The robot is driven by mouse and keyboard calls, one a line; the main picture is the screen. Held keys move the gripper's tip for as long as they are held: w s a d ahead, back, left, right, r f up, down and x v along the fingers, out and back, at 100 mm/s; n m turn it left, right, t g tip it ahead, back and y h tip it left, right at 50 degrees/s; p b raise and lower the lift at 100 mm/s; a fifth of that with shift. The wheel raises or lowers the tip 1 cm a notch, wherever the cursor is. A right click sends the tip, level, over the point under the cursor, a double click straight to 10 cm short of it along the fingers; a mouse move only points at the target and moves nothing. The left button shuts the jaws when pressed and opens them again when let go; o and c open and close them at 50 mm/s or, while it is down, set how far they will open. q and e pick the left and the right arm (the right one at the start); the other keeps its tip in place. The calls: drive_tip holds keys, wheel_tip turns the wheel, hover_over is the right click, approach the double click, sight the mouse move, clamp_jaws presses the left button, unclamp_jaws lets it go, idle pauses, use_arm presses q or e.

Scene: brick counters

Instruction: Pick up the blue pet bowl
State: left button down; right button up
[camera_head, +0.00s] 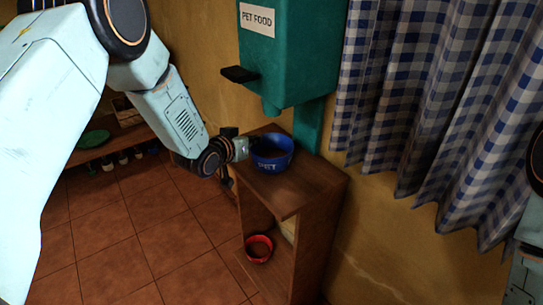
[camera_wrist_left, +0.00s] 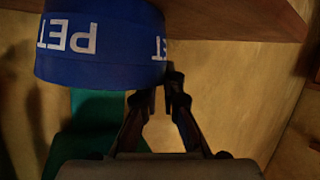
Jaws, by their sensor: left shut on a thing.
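The blue pet bowl (camera_head: 272,157), with white "PET" lettering, is upright at the top of a small wooden stand (camera_head: 308,188). I cannot tell whether its base touches the top. My left gripper (camera_head: 245,149) is at the bowl's left side, shut on its edge. In the left wrist view the bowl (camera_wrist_left: 98,58) fills the upper left, its lettering upside down, and the left gripper's fingers (camera_wrist_left: 160,88) meet at its side. The exact contact is partly hidden by the bowl. My right gripper is out of view.
A teal pet food dispenser (camera_head: 290,55) hangs on the wall, its spout above the bowl. A red bowl (camera_head: 259,249) sits low in the stand. A checked curtain (camera_head: 430,100) hangs at right. A low shelf (camera_head: 110,143) stands at back left. The tiled floor is clear.

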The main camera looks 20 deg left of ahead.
use_arm(q)
drive_tip(key=shift+s+a+r, duration=0.1)
drive_tip(key=shift+a+r, duration=0.05)
drive_tip(key=shift+r, duration=0.3)
wheel_tip(320, 180, up, 6)
drive_tip(key=shift+f+p, duration=0.1)
drive_tip(key=shift+p, duration=1)
drive_tip(key=s+a+p, duration=0.7)
drive_tip(key=s+a, duration=0.5)
drive_tip(key=s, duration=0.3)
drive_tip(key=shift+s, duration=0.3)
